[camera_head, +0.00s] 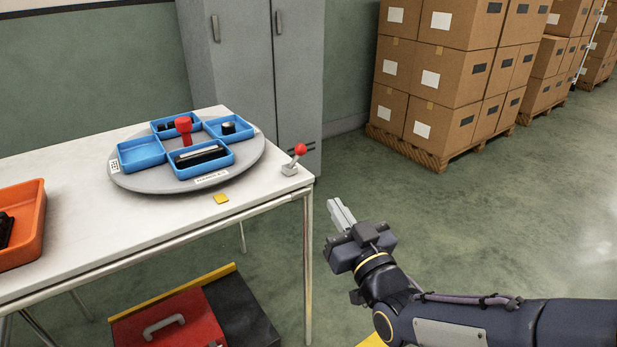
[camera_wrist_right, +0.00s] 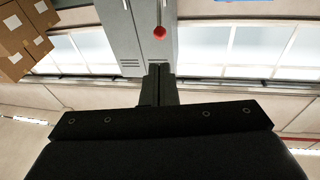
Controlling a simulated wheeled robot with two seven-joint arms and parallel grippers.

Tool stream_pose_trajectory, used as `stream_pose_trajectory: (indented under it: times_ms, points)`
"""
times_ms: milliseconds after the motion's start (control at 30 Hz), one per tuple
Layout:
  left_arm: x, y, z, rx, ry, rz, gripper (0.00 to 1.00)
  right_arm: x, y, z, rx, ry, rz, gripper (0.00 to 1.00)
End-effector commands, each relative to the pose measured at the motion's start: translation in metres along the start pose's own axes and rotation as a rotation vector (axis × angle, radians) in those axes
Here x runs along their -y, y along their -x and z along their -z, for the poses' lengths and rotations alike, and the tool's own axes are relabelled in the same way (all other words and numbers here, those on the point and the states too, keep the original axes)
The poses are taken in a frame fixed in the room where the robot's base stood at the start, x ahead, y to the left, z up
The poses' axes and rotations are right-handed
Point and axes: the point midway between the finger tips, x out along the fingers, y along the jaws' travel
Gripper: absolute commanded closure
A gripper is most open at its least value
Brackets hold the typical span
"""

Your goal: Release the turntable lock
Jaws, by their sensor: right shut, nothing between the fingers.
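The turntable (camera_head: 250,160) is a round grey disc on the white table, carrying several blue trays and a red knob (camera_head: 184,125) at its centre. A small lever with a red ball (camera_head: 300,149) on a grey base (camera_head: 290,169) stands at the table's right corner, tilted to the right. The red ball also shows in the right wrist view (camera_wrist_right: 159,32), ahead of the fingers. My right gripper (camera_head: 340,213) is shut and empty, off the table's right edge, apart from the lever. My left gripper is not in view.
An orange bin (camera_head: 39,200) sits at the table's left. A red toolbox (camera_head: 165,322) is under the table. Grey lockers (camera_head: 300,70) stand behind, and stacked cartons (camera_head: 455,65) at the back right.

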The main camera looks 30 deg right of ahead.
Motion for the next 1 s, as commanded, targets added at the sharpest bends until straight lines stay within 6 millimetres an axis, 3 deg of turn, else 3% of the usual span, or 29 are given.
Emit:
stream_pose_trajectory:
  times_ms: [367,800,1000]
  points:
    - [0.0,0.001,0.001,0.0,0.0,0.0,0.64,0.0,-0.009,0.001,0.002,-0.001,0.002,1.0]
    - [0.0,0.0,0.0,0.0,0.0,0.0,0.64,0.001,-0.095,0.0,0.002,-0.003,0.001,1.0]
    - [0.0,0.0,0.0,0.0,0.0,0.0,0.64,0.001,-0.126,0.001,0.001,-0.003,0.001,1.0]
